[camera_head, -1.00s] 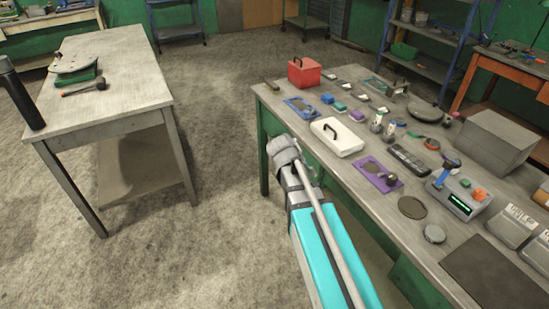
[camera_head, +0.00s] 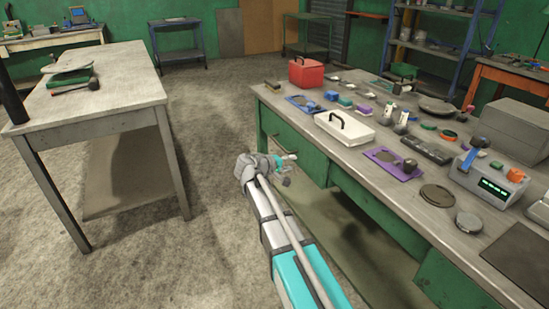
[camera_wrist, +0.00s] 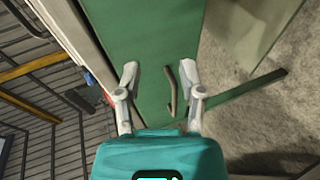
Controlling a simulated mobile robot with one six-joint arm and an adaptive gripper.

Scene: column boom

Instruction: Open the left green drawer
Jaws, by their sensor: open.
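The left green drawer (camera_head: 300,152) is at the near left end of the workbench, under its top. Its front looks flush with the bench. In the wrist view the green drawer front (camera_wrist: 145,35) fills the middle, with a thin brownish bar handle (camera_wrist: 171,92) on it. My gripper (camera_head: 287,169) is open just in front of the drawer. In the wrist view my gripper's fingers (camera_wrist: 160,72) stand on either side of the handle, which lies nearer the right finger. I cannot tell how deep the fingers reach around it.
The workbench top (camera_head: 365,165) carries a red box (camera_head: 306,72), a white case (camera_head: 344,129) and several small items. Another table (camera_head: 110,85) stands at the left. The floor (camera_head: 200,220) between the two is clear.

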